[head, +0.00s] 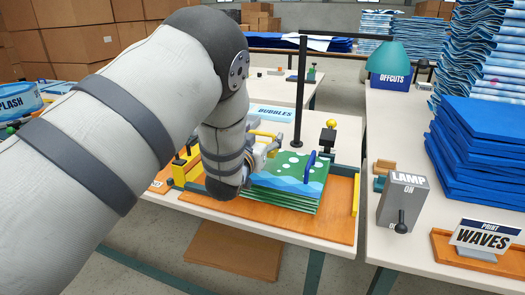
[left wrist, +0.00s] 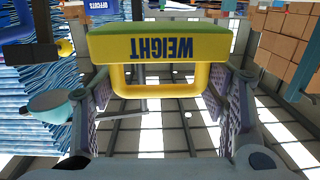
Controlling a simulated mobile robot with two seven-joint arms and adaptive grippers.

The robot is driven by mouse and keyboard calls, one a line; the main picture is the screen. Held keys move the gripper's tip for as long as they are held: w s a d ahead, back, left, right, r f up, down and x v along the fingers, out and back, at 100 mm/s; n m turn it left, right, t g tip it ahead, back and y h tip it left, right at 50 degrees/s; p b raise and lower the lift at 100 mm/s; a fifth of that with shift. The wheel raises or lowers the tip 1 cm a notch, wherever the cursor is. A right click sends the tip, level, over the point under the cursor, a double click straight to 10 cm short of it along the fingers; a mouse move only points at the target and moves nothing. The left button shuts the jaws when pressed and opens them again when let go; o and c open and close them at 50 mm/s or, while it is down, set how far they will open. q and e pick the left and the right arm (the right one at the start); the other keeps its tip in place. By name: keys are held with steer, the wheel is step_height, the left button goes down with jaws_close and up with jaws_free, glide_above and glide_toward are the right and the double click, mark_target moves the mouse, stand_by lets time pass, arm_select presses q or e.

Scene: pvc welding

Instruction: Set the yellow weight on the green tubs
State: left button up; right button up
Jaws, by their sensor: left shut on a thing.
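The yellow weight (left wrist: 155,49) fills the upper middle of the left wrist view, its lettering upside down. My left gripper (left wrist: 160,93) is shut on its yellow handle, one finger on each side. A green band runs along the weight's edge away from the handle; I cannot tell whether it belongs to the weight or to something beneath. My left gripper (head: 268,148) is at the stack's back left; the weight is mostly hidden there. My right gripper is out of view.
The stack sits on an orange board (head: 318,227) on the white table. A blue upright handle (head: 309,167) stands by the stack's right side. A black post (head: 300,90) rises behind. A grey lamp switch box (head: 402,200) and a waves sign (head: 484,236) are on the right table.

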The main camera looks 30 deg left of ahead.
arm_select(q)
steer(key=shift+w+a+f+b, duration=0.1)
steer(key=shift+f+b, duration=0.1)
steer(key=shift+f, duration=0.75)
steer(key=shift+w+a+f+b, duration=0.1)
steer(key=shift+f+b, duration=0.05)
steer(key=shift+f, duration=0.75)
steer(key=o, duration=1.9)
steer(key=shift+s, duration=0.1)
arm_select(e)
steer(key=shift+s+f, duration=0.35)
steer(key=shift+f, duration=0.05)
arm_select(q)
steer(key=shift+o, duration=0.2)
steer(key=shift+s+r, duration=0.15)
steer(key=shift+r, duration=0.05)
steer(key=p+v, duration=0.1)
steer(key=v, duration=1)
steer(key=shift+s, duration=0.35)
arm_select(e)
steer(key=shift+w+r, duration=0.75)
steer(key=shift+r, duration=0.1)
arm_select(q)
steer(key=shift+d+f, duration=0.1)
steer(key=shift+d, duration=0.05)
